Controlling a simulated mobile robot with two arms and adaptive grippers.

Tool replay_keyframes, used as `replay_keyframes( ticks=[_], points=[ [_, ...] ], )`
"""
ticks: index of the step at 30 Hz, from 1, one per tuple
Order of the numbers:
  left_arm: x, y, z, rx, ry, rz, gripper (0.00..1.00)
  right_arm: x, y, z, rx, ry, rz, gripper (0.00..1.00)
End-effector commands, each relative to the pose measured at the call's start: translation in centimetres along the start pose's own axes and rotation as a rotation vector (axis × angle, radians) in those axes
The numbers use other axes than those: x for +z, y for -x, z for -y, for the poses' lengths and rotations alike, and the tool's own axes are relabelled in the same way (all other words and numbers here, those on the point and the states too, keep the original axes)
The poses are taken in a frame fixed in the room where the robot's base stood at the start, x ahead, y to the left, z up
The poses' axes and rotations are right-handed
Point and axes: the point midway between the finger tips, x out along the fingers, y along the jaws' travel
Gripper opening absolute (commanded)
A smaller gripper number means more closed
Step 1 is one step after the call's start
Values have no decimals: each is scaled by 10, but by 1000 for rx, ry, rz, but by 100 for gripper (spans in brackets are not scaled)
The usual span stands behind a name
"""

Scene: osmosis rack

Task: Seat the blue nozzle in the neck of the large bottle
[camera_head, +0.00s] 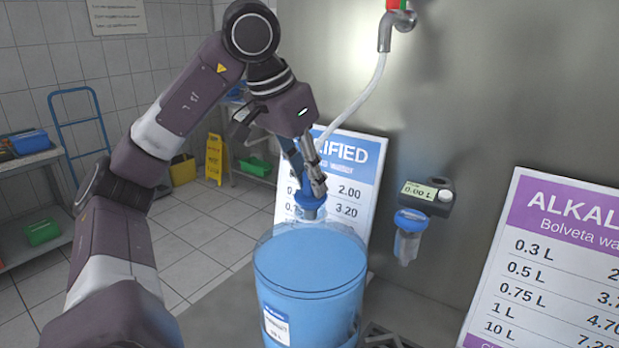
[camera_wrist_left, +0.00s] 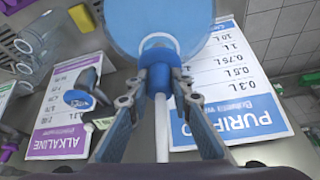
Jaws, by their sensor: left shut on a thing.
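The large blue bottle (camera_head: 310,300) stands upright below the tap, with a label on its front. Its narrow neck shows in the left wrist view (camera_wrist_left: 157,42) as a pale ring. My left gripper (camera_head: 316,184) is above the bottle, pointing down, its fingertips shut on the blue nozzle (camera_wrist_left: 160,59). In the head view the blue nozzle (camera_head: 310,198) is at the bottle's neck, in line with it. The fingers hide part of the nozzle, and I cannot tell how deep it sits. My right gripper is out of view.
A white hose (camera_head: 369,100) runs from the tap (camera_head: 390,25) to the nozzle. A second nozzle in a wall holder (camera_head: 410,225) hangs below a small meter (camera_head: 426,196). Price boards for purified (camera_head: 352,160) and alkaline (camera_head: 560,215) water flank it.

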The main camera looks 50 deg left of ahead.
Motion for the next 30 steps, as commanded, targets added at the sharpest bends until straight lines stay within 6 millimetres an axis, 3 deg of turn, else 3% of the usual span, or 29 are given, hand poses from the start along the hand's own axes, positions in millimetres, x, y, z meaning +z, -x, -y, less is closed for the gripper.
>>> replay_keyframes(
  ticks=[14, 15, 18, 21, 26, 30],
  points=[
    [2, -6, 0, 0, 0, 0, 0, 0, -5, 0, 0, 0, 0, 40],
    [2, -6, 0, 0, 0, 0, 21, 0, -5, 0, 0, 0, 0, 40],
    [2, -6, 0, 0, 0, 0, 32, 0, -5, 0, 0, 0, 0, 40],
    [2, -6, 0, 0, 0, 0, 40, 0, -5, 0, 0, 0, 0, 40],
    [2, -6, 0, 0, 0, 1, 40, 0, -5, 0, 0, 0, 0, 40],
    [3, -6, 0, 0, 0, 1, 53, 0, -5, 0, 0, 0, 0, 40]
  ],
)
